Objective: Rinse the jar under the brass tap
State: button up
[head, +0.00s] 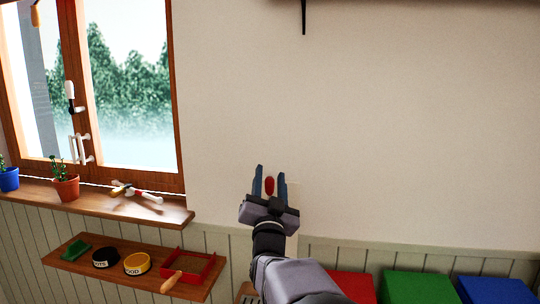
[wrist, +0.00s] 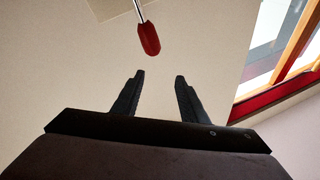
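No jar and no brass tap can be made out in either view. My gripper (head: 270,172) is raised in front of the pale wall, its two dark fingers apart and nothing between them in the wrist view (wrist: 160,75). A red rounded tip (head: 269,186) shows between the fingers in the head view. In the wrist view this red tip (wrist: 149,39) sits on the end of a thin metal rod, beyond the fingertips and apart from them. What the rod belongs to is cut off at the top edge.
A window (head: 125,90) with a wooden sill (head: 100,203) holding potted plants is at left. Red, green (head: 417,286) and blue blocks stand lower right.

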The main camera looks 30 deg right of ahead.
aim_at(270, 185)
jog(key=w+f+n+g+p, duration=0.1)
jog(key=p, duration=0.2)
jog(key=w+d+n+g+y+p, duration=0.1)
jog(key=n+p, duration=0.1)
jog(key=p, duration=0.1)
jog(key=shift+d+f+n+y, duration=0.1)
jog(key=shift+f+n+y, duration=0.2)
jog(key=shift+f, duration=0.1)
jog(key=shift+f+n+g+y+p, duration=0.4)
jog(key=shift+f+n+g+p, duration=0.3)
jog(key=shift+f+p, duration=0.35)
jog(key=shift+p+x, duration=0.5)
jog(key=shift+x, duration=0.4)
jog(key=shift+p+x, duration=1.4)
jog(key=shift+x, duration=1.4)
grip_shut()
